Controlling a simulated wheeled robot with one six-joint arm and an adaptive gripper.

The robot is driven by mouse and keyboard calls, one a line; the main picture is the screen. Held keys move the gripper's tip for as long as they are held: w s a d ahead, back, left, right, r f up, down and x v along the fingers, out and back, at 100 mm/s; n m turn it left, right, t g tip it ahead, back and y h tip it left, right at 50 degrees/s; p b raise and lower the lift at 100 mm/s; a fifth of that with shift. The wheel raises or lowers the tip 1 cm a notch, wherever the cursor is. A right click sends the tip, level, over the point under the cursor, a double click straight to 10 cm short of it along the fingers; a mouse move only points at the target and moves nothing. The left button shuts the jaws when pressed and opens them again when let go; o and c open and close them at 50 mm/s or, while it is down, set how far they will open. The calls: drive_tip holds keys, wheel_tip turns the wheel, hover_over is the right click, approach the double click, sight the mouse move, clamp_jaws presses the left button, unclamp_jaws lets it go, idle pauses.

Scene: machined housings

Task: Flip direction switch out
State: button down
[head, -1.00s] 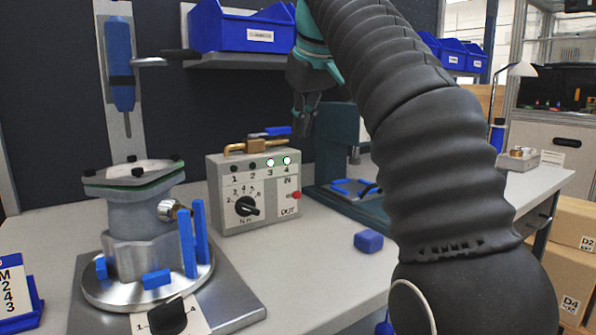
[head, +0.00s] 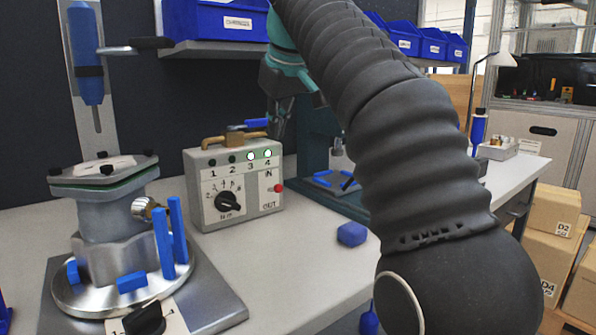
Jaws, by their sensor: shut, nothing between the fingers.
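A grey control box (head: 234,180) stands on the bench, left of centre. On the right of its front, a red knob (head: 278,188) sits between the labels IN and OUT; I take this as the direction switch, and which way it is set is too small to tell. Lamps 3 and 4 on the box are lit, and 1 and 2 are dark. A black dial (head: 228,201) is left of the switch. My gripper (head: 279,122) is shut and empty, above the box's right rear in the picture. Its fingertips look dark and partly blend with the background.
A brass handle (head: 233,140) tops the box, with a blue-handled tool behind. A metal fixture with blue posts (head: 166,238) stands left. A blue block (head: 351,234) lies to the right. A green-grey press (head: 322,160) stands behind. The bench front before the box is clear.

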hover_over(273, 187)
drive_tip(key=s, duration=0.1)
drive_tip(key=f, duration=0.6)
drive_tip(key=shift+s+a, duration=0.15)
drive_tip(key=shift+a, duration=0.1)
drive_tip(key=shift+s+d+f+b, duration=0.1)
drive_tip(key=shift+d+f+b, duration=0.25)
drive_tip(key=shift+f, duration=0.2)
drive_tip(key=shift+s+d+f+b, duration=0.1)
drive_tip(key=shift+d+f+b, duration=0.1)
drive_tip(key=shift+f+b, duration=0.3)
drive_tip(key=shift+f, duration=0.55)
drive_tip(key=shift+s+d+f, duration=0.1)
drive_tip(key=shift+d, duration=0.05)
